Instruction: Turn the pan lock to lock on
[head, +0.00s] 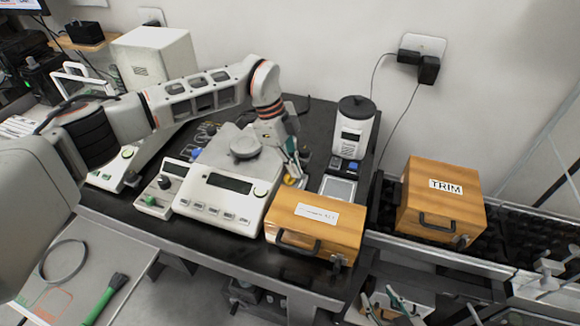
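The balance (228,204) is a white unit with a dark display, a row of buttons and a round grey pan (245,146) on top. I cannot tell which part is the pan lock. A small yellow piece (291,181) shows at the balance's right side, behind the front wooden box. My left gripper (293,172) reaches over the balance and points down at this yellow piece. Its fingers look close together, but whether they touch or hold it is unclear. My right gripper (382,296) is low at the bottom edge, with its fingers apart and nothing between them.
A wooden box (348,233) stands at the table's front, right of the balance. Another box labelled TRIM (442,200) stands farther right. A white device with a dark lid (353,128) is behind. A control box with knobs (161,190) adjoins the balance's left.

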